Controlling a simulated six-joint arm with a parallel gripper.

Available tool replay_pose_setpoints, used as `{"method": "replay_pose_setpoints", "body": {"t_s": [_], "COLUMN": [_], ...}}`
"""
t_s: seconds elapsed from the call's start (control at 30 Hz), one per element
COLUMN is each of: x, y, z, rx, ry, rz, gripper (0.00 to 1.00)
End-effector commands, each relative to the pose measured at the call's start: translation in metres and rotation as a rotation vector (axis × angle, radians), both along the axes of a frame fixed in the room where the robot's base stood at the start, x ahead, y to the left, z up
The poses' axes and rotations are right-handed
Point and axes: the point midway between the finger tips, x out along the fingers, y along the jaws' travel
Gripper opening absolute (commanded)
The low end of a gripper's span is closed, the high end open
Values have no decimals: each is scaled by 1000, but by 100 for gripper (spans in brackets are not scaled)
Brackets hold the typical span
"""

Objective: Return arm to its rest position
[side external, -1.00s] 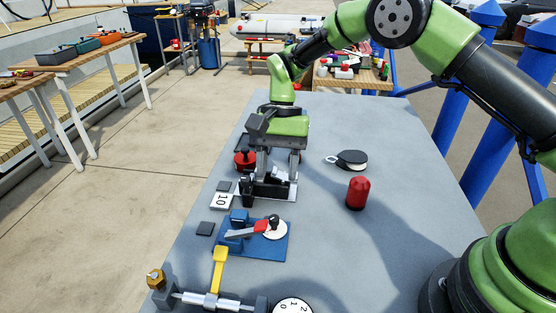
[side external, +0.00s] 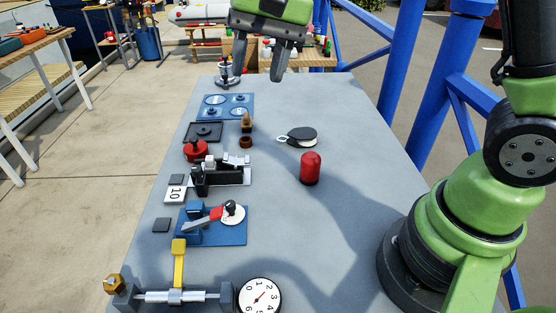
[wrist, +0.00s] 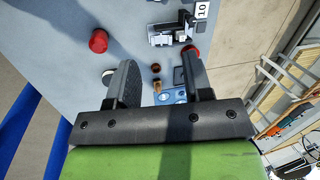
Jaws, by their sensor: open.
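My gripper (side external: 277,62) is raised above the far end of the grey table (side external: 345,235) in the side external view. Its two dark fingers are apart with nothing between them. In the wrist view my gripper (wrist: 165,85) also shows open, with the table well below it. My green arm comes up from its base at the right, and its upper part runs out of the picture at the top.
A red cylinder (side external: 310,169) stands mid-table near a black-and-white pulley block (side external: 301,136). Along the left are a blue plate (side external: 225,106), a red knob (side external: 196,151), a black clamp fixture (side external: 222,177), a blue lever fixture (side external: 212,222) and a dial (side external: 260,296). Blue posts (side external: 440,100) rise beyond the right edge.

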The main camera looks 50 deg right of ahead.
Motion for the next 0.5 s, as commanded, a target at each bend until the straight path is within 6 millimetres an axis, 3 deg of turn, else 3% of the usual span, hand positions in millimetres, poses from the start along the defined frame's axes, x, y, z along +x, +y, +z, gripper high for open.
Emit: {"method": "replay_pose_setpoints", "body": {"t_s": [0.03, 0.2, 0.33, 0.5], "x": [-15, -63, -102, -144], "y": [-5, -19, -28, -36], "z": [16, 48, 59, 57], "rx": [-6, -40, -75, -126], "ry": [-58, -230, -359, -501], "rz": [14, 68, 105, 146], "gripper": [46, 46, 46, 46]}}
